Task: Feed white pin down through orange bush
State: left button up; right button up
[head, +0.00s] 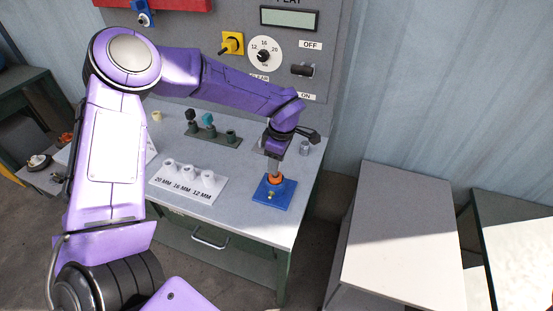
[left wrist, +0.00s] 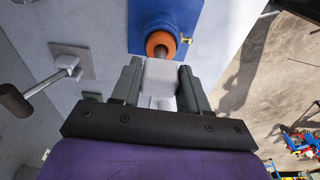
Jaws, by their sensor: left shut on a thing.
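The orange bush (head: 275,180) sits on a blue block (head: 286,195) near the right front of the grey bench. In the left wrist view the bush (left wrist: 160,41) is a ring with a dark centre, on the blue base (left wrist: 170,14). My left gripper (head: 275,158) is directly above the bush, pointing down. In the left wrist view its two fingers (left wrist: 160,85) are shut on the pale head of the white pin (left wrist: 160,75). The pin's lower end is at the bush opening; how far it is inside cannot be told.
A white stand (head: 188,186) marked 20, 16 and 12 MM is to the left. A green rack (head: 215,136) with coloured knobs is behind it. A grey control panel (head: 290,60) with dial rises at the back.

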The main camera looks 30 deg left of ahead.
pick_arm(q)
jog(key=shift+f+b, duration=0.9)
jog(key=shift+f, duration=0.95)
jog(key=o, duration=1.2)
notch_tip(320, 180, up, 11)
jog(key=d+b, duration=0.1)
jog(key=b, duration=0.1)
jog(key=shift+w+f, duration=0.15)
jog(key=shift+f, duration=0.05)
jog(key=shift+d, duration=0.1)
